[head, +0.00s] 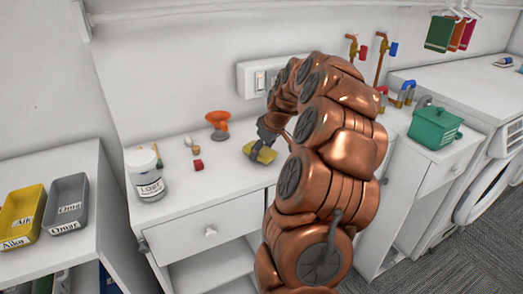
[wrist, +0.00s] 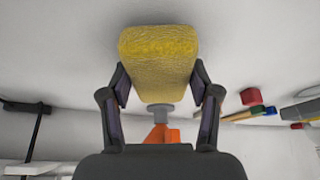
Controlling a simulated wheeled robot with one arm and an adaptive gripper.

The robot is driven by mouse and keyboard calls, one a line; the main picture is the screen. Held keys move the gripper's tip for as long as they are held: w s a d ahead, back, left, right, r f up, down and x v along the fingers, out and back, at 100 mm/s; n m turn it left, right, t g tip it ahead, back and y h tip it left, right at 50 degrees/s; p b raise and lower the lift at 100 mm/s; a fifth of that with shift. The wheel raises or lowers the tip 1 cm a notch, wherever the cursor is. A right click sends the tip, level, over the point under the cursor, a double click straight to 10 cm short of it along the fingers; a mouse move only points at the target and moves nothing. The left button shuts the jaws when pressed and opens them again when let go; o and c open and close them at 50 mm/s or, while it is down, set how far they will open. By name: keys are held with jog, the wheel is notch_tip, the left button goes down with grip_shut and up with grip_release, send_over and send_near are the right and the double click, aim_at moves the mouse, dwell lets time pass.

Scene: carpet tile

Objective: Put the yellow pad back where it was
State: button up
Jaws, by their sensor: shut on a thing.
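The yellow pad (head: 262,153) is above the white counter (head: 227,186), left of my copper arm in the head view. In the wrist view the yellow pad (wrist: 158,62) fills the upper middle, between the two dark fingers. My gripper (head: 268,138) is shut on it; the fingers (wrist: 159,88) press its sides. Whether the pad touches the counter is hard to tell. My arm hides part of the counter to the right.
An orange funnel-like thing (head: 218,121), a red block (head: 198,164) and a labelled white jar (head: 146,175) stand on the counter. Yellow (head: 22,216) and grey (head: 68,203) trays sit at left. A green box (head: 435,127) stands at right. The counter's front middle is clear.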

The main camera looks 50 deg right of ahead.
jog(key=shift+f, duration=0.5)
jog(key=shift+f, duration=0.15)
jog(key=o, duration=1.1)
jog(key=b+v, duration=0.3)
jog(key=v, duration=0.9)
